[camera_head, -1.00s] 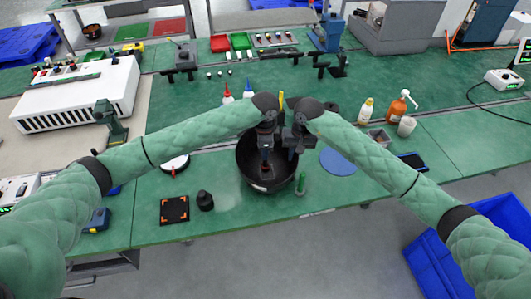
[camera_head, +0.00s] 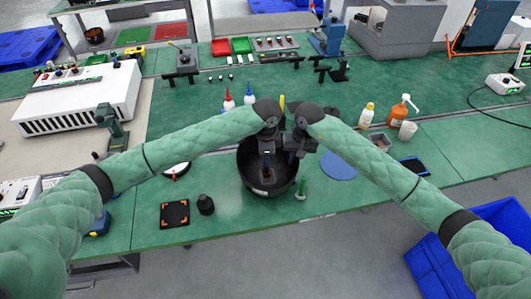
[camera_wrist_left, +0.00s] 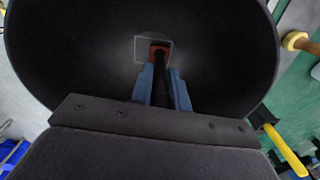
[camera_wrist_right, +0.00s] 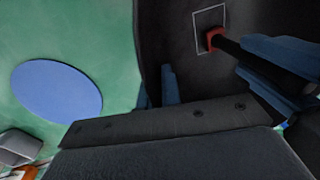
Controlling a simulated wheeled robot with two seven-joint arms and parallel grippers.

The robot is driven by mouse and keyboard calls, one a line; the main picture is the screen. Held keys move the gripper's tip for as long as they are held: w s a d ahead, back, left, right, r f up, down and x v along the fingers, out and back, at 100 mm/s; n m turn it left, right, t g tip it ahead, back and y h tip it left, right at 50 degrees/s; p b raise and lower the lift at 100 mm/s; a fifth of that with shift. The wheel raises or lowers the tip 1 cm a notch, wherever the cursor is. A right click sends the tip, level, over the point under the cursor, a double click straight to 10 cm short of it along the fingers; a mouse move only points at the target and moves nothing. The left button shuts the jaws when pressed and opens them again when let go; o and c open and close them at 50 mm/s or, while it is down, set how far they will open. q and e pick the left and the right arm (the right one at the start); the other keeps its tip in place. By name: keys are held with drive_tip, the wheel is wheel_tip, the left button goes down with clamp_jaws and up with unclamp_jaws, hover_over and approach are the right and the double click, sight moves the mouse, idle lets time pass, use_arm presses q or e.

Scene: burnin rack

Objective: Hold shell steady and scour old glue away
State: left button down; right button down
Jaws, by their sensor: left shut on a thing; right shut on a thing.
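The shell is a black round bowl (camera_head: 247,178) on the green bench. A pale square outline (camera_wrist_left: 139,42) marks a patch on its inner wall; it also shows in the right wrist view (camera_wrist_right: 196,32). My left gripper (camera_wrist_left: 163,88) is shut on the black handle of a scouring tool (camera_wrist_left: 160,66) inside the bowl. The tool's red head (camera_wrist_left: 159,50) is at the outlined patch; I cannot tell whether it touches. My right gripper (camera_wrist_right: 153,98) is shut on the bowl's rim, one finger inside. The outer finger is mostly hidden.
A blue disc (camera_head: 338,165) lies right of the bowl, and a green-handled tool (camera_head: 301,188) stands close in front. A black cylinder (camera_head: 205,204) and a black pad (camera_head: 174,214) are at the front left. Bottles (camera_head: 402,108) stand to the right.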

use_arm(q)
drive_tip(key=shift+s+d, duration=0.15)
drive_tip(key=shift+s, duration=0.65)
drive_tip(key=shift+s+d, duration=0.15)
drive_tip(key=shift+s, duration=0.6)
drive_tip(key=shift+r, duration=0.1)
drive_tip(key=shift+r, duration=2.95)
drive_tip(key=shift+r, duration=1.55)
use_arm(e)
drive_tip(key=c, duration=1.5)
unclamp_jaws()
